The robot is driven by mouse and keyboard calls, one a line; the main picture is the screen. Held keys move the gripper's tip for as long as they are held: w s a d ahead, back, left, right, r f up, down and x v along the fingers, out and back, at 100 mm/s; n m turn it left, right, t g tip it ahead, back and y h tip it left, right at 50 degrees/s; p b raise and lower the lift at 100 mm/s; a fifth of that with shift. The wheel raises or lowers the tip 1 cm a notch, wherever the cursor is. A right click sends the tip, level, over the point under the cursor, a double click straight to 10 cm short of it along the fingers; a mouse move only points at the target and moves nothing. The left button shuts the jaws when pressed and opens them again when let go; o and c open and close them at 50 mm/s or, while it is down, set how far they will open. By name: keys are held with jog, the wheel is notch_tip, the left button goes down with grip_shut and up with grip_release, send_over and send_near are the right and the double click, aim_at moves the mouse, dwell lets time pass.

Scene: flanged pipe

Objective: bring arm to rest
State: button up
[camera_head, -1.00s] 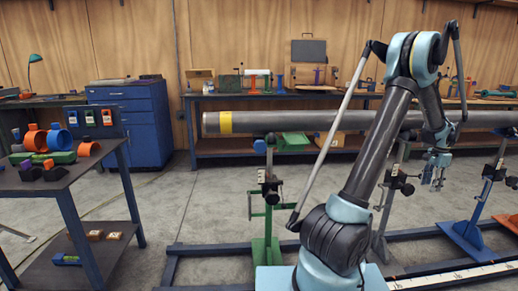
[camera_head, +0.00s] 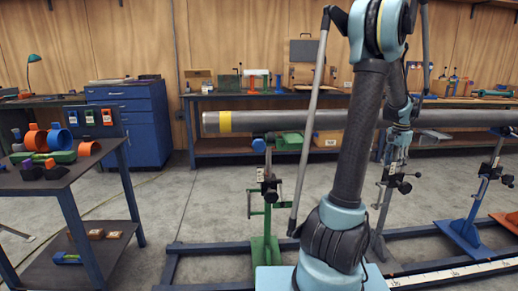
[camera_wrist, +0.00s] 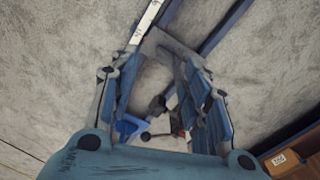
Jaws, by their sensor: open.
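My arm is raised in the head view, bent at a high elbow near the top edge, with its forearm hanging down behind the upper arm. My gripper (camera_head: 395,160) hangs at the lower end of the forearm, near the long grey pipe in the picture. In the wrist view my gripper (camera_wrist: 160,75) is open, its two blue fingers spread apart with nothing held between them. The grey pipe (camera_head: 270,122), with a yellow band near its left end, lies level on stands. My upper arm hides part of it.
A green stand (camera_head: 266,215) and a blue stand (camera_head: 472,215) rise from the dark floor rails. A dark cart (camera_head: 62,180) with orange and blue pipe fittings stands at left. A blue cabinet (camera_head: 135,120) and a workbench (camera_head: 240,150) line the back. Grey floor lies open between.

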jog(key=s+a+r+n, duration=0.1)
jog(key=s+a+n, duration=0.15)
jog(key=a, duration=0.55)
jog(key=s+a+r+n+t, duration=0.15)
jog(key=s+a, duration=0.25)
jog(key=a, duration=0.5)
jog(key=s+a+r+n+g, duration=0.1)
jog(key=s+a+n, duration=0.2)
jog(key=a, duration=0.5)
jog(key=s+a+f+n+t, duration=0.1)
jog(key=s+a+f+n, duration=0.5)
jog(key=s+a+f, duration=0.3)
jog(key=s+a, duration=0.4)
jog(key=s, duration=0.3)
jog(key=shift+s+a+f, duration=0.15)
jog(key=shift+a, duration=0.25)
jog(key=shift+t, duration=0.25)
jog(key=shift+w+d+f, duration=0.1)
jog(key=shift+w+f, duration=0.1)
jog(key=shift+w, duration=0.25)
